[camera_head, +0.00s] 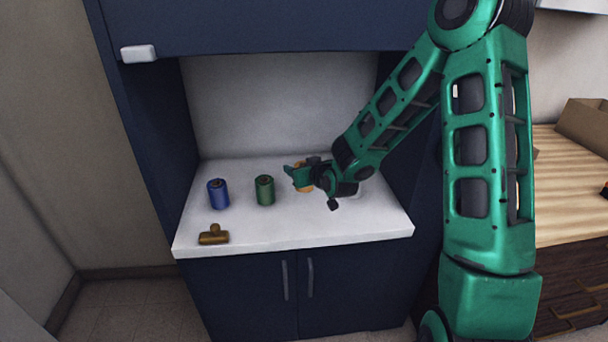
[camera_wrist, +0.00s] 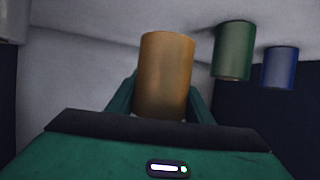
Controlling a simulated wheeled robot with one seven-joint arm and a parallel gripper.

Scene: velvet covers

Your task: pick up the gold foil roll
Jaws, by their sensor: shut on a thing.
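The gold foil roll (camera_wrist: 165,75) is a gold-orange cylinder between the fingers of my gripper (camera_wrist: 160,105) in the wrist view. My gripper is shut on it. In the head view my gripper (camera_head: 297,176) is over the right half of the white counter, and the gold roll (camera_head: 306,178) shows only in part behind the fingers. I cannot tell whether the roll's base touches the counter.
A green roll (camera_head: 264,190) and a blue roll (camera_head: 218,194) stand upright to the left of my gripper. A brown stamp-like object (camera_head: 214,235) lies at the front left of the white counter (camera_head: 330,225). Dark blue cabinet walls enclose the sides; the front right counter is clear.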

